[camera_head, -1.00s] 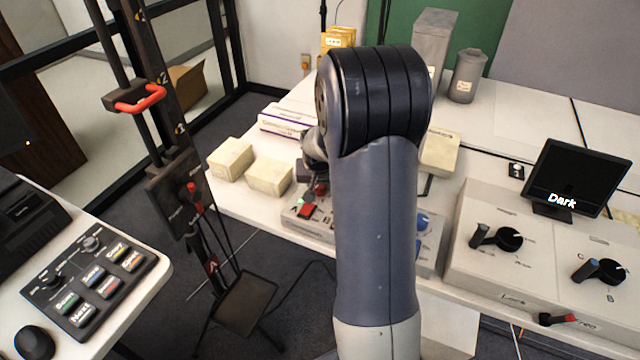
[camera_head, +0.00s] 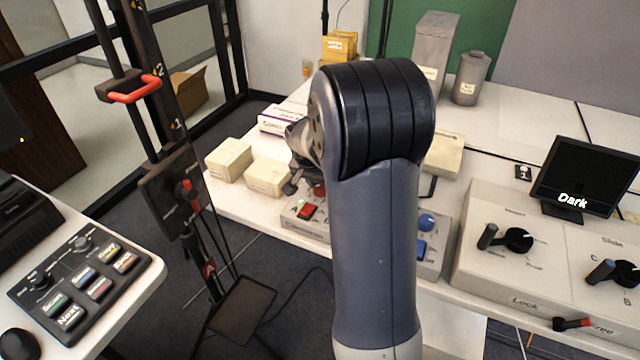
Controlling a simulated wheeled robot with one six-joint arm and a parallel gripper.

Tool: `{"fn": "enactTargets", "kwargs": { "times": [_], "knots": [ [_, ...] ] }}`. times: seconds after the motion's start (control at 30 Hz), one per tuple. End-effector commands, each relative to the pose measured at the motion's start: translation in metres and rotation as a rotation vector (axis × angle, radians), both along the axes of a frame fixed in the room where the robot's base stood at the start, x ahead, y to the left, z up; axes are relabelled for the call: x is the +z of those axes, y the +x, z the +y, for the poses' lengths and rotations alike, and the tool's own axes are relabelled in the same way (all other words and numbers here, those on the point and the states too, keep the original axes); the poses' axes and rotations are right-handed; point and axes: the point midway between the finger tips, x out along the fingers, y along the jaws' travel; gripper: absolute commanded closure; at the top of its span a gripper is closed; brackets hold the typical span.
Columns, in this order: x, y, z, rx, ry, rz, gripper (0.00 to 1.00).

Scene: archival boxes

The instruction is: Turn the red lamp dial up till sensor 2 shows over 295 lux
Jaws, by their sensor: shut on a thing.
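The red lamp dial (camera_head: 319,191) shows as a small red patch on the control box (camera_head: 305,226), left of my arm. My gripper (camera_head: 300,184) is at the dial, shut on it; the fingertips are small, dark and partly hidden behind my own wrist, so the dial's angle cannot be read. A red button (camera_head: 306,212) and a small green light are in front of the dial. A blue knob (camera_head: 427,222) and a blue switch show at the box's right end. The monitor (camera_head: 584,177) reads "Dark"; I see no readable lux number for sensor 2.
Two cream boxes (camera_head: 229,159) stand left of the control box. A large console (camera_head: 500,270) with black rotary handles stands at the right. A dark stand with a red handle (camera_head: 135,90) and a button panel (camera_head: 88,280) are at left. My arm blocks the middle.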

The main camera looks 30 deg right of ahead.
Motion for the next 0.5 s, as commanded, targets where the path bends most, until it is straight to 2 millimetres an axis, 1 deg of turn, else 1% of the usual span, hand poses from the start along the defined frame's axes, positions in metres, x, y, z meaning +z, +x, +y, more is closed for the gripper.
{"fn": "enactTargets", "kwargs": {
  "times": [0.17,0.2,0.43,0.5],
  "knots": [
    [-0.0002,-0.0003,0.0003,0.0,0.001,0.001,0.9],
    [-0.0002,-0.0002,0.0003,0.0,0.001,0.001,0.65],
    [-0.0001,-0.0002,0.0002,0.001,0.0,0.001,0.46],
    [-0.0001,-0.0001,0.0001,0.001,0.0,0.001,0.45]
  ]
}}
